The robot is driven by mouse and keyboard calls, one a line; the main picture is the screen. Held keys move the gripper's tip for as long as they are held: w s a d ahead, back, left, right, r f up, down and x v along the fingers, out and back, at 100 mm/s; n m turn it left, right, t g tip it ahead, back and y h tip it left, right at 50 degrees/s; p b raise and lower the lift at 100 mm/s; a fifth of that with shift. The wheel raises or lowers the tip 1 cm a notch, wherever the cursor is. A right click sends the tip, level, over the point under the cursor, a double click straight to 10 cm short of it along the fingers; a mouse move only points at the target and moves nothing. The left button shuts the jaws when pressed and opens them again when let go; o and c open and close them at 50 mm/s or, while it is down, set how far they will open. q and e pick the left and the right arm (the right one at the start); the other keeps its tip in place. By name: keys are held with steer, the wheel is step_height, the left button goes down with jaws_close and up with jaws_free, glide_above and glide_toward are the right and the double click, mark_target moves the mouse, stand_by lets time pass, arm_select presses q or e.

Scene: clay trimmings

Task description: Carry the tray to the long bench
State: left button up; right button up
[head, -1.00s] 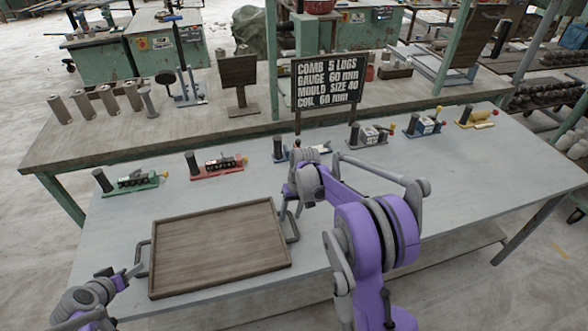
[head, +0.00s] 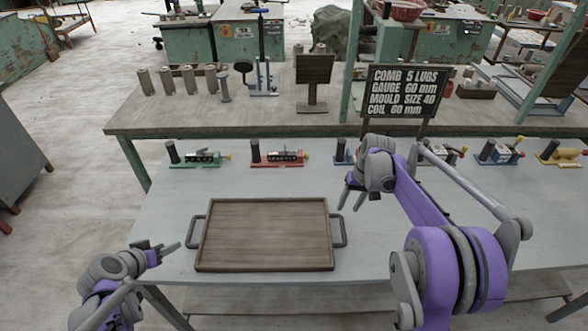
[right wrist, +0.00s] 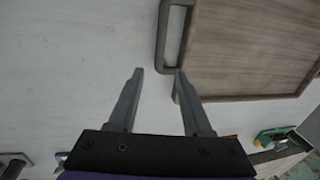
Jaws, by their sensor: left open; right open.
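The tray (head: 265,235) is a brown wooden rectangle with a raised rim and a grey handle at each end. It lies empty on the near grey bench (head: 372,262). My left gripper (head: 170,250) is open, just left of the tray's left handle (head: 193,233) and apart from it. My right gripper (head: 353,197) is open above and beyond the right handle (head: 343,230). In the right wrist view, the right gripper's empty fingers (right wrist: 158,73) point at the handle (right wrist: 163,40), which lies just past their tips. The tray (right wrist: 250,45) also shows there.
A brown-topped bench (head: 160,118) stands behind, with several grey cylinders and a small board on it. A sign (head: 405,92) reads comb, gauge, mould and coil sizes. Green (head: 196,158) and red (head: 278,156) tools line the grey bench's back edge. Floor is open at left.

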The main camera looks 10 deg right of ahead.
steer(key=shift+s+d+r, duration=0.1)
steer(key=shift+d+r, duration=0.05)
steer(key=shift+r, duration=0.7)
steer(key=shift+w+d+r, duration=0.1)
steer(key=shift+d+r, duration=0.1)
steer(key=shift+r, duration=0.65)
steer(key=shift+s+d+r, duration=0.1)
steer(key=shift+d+r, duration=0.05)
steer(key=shift+r, duration=0.7)
